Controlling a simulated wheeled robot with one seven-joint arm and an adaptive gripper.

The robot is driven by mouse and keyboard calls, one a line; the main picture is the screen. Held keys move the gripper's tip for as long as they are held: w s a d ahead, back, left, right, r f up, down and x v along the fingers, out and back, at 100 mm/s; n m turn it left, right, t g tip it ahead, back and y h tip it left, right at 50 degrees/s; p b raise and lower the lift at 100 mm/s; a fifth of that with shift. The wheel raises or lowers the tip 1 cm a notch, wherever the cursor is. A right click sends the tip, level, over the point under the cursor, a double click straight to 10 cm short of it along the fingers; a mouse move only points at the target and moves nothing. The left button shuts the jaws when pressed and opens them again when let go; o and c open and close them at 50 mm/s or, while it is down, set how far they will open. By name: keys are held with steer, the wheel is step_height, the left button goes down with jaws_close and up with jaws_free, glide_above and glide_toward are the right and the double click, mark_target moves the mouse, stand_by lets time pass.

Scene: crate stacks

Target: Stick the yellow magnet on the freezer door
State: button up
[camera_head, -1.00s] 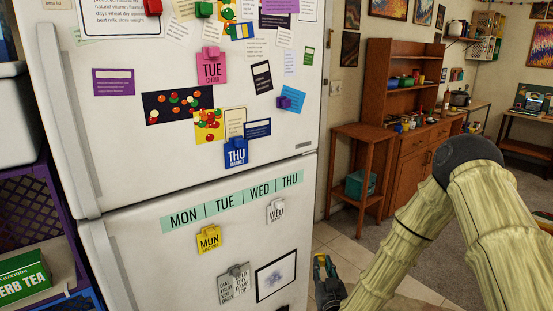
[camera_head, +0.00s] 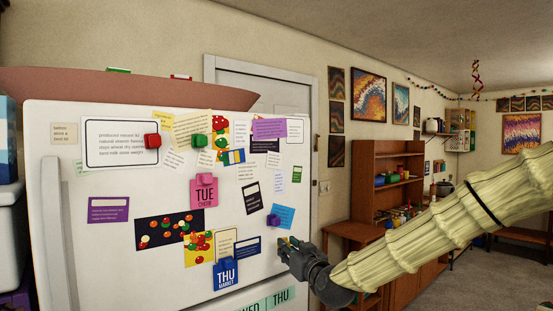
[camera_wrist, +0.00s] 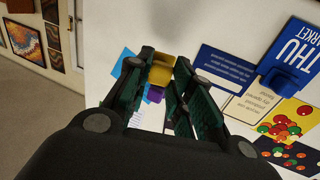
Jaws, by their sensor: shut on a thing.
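My gripper (camera_head: 287,246) is at the lower right part of the white freezer door (camera_head: 115,262), close to its right edge. In the wrist view, my gripper (camera_wrist: 163,66) is shut on a small yellow magnet (camera_wrist: 160,72) between its dark green fingers. The door surface lies behind the magnet; I cannot tell whether they touch. A purple magnet (camera_wrist: 155,94) on a light blue note (camera_wrist: 129,66) shows close by in the wrist view.
The freezer door carries many notes and magnets: a red magnet (camera_head: 152,141), a green magnet (camera_head: 199,140), a pink TUE card (camera_head: 204,193) and a blue THU card (camera_head: 225,275). Bare white door shows at the lower left. A wooden hutch (camera_head: 396,165) stands beyond, at the right.

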steer(key=s+a+r+n+g+y+p, duration=0.1)
steer(key=s+r, duration=0.2)
steer(key=r, duration=0.7)
steer(key=s+a+r+n+g+y+p, duration=0.1)
steer(key=s+a+r+y, duration=0.15)
steer(key=r, duration=0.75)
steer(key=s+a+r+n+y+p, duration=0.1)
steer(key=s+r, duration=0.3)
steer(key=r, duration=0.6)
steer(key=shift+p+x, duration=1)
steer(key=shift+x, duration=3.65)
steer(key=shift+w, duration=0.1)
steer(key=o, duration=0.9)
steer(key=shift+w+a+f, duration=0.1)
steer(key=b+v, duration=0.3)
steer(key=v, duration=0.4)
